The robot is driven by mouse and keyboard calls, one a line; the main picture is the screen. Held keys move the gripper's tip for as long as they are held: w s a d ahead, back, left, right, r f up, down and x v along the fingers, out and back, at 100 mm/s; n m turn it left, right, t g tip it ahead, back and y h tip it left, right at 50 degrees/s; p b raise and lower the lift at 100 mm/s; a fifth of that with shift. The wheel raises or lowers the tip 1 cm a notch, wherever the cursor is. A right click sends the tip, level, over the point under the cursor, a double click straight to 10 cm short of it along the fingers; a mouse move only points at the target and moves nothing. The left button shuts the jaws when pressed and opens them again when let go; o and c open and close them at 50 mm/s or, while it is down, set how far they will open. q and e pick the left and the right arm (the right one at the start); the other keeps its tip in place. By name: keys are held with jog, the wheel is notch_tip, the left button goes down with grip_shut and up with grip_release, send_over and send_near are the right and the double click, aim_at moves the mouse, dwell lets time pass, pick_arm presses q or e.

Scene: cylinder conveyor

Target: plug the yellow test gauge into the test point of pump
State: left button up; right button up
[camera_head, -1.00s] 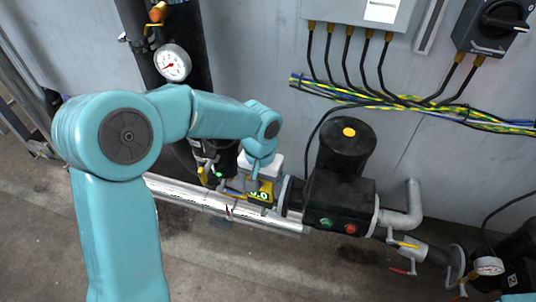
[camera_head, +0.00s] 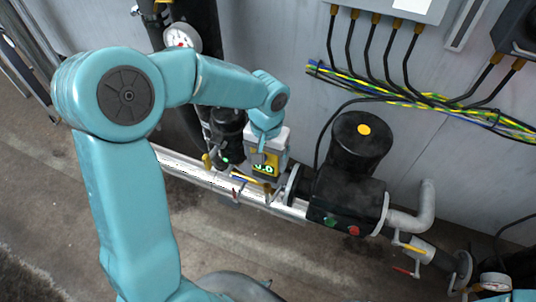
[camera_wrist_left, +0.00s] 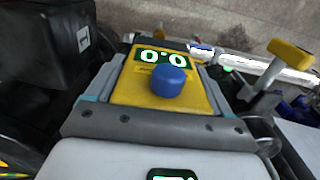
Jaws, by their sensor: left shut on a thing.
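The yellow test gauge (camera_wrist_left: 140,88) has a green display reading 0.0 and a blue knob, and fills the middle of the left wrist view. My left gripper (camera_wrist_left: 155,95) is shut on it, one finger along each side. In the head view the gauge (camera_head: 264,170) is held just above the silver pipe, left of the black pump (camera_head: 345,190). The pump has a yellow cap on its motor and green and red buttons. The gauge's underside and the test point are not clearly visible. My right gripper is not in view.
A silver pipe (camera_head: 205,180) runs beneath the gauge, with small valve handles beside it. A dial gauge (camera_head: 182,38) is on the black column behind my arm. Cables (camera_head: 420,104) run along the wall. A yellow-handled valve (camera_wrist_left: 290,52) stands right of the gauge in the wrist view.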

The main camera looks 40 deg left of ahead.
aim_at(267, 170)
pick_arm(q)
jog(key=shift+d+f+b, duration=0.1)
jog(key=shift+f+b, duration=0.25)
jog(key=shift+f, duration=0.1)
notch_tip(267, 170, down, 5)
jog(key=b, duration=0.4)
jog(key=shift+b, duration=0.3)
dwell(1.3)
jog(key=shift+f+b, duration=1.5)
jog(key=shift+f, duration=0.15)
jog(key=o, duration=1.1)
notch_tip(267, 170, up, 16)
jog(key=shift+r+p, duration=0.15)
jog(key=shift+p, duration=0.85)
jog(key=shift+s, duration=0.1)
